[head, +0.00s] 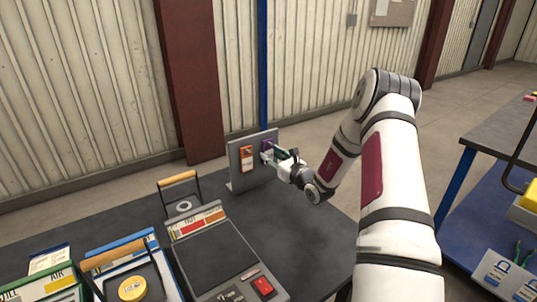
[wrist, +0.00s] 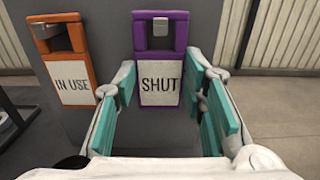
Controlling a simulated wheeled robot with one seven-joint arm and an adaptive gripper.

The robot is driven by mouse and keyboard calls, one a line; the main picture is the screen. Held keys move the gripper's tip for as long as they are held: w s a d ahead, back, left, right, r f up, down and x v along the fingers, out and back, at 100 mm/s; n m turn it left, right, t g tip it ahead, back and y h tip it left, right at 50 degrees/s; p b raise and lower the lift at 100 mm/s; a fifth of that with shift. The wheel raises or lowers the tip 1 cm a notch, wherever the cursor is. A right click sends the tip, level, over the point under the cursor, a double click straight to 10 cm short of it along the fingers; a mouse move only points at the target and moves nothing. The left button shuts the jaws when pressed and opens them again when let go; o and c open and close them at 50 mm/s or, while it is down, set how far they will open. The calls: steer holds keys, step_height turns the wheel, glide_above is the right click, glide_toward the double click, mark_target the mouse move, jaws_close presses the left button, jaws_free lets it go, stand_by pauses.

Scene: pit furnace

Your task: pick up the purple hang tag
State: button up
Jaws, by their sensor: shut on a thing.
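The purple hang tag (wrist: 170,98) has a white label reading SHUT and hangs upright on a hook of the grey upright board (wrist: 110,25). In the head view the purple tag (head: 267,143) is at the board's right side, its lower part hidden by my gripper. My gripper (wrist: 162,82), with teal pads, has one finger on each side of the tag's lower part and is shut on it. The hook still shows in the tag's top opening. In the head view my gripper (head: 268,157) is at the board's front.
An orange tag (wrist: 70,65) reading IN USE hangs just left of the purple one. On the dark table (head: 300,225) stand a grey device (head: 215,255) with a red switch, a wooden-handled frame (head: 178,178) and several cases at left. The table right of the device is clear.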

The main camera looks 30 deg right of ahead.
steer(key=shift+s+r, duration=0.15)
steer(key=shift+r, duration=0.7)
steer(key=s+p, duration=0.1)
steer(key=s, duration=1.6)
steer(key=shift+s+d+p, duration=0.3)
steer(key=shift+s, duration=0.1)
steer(key=shift+f, duration=0.1)
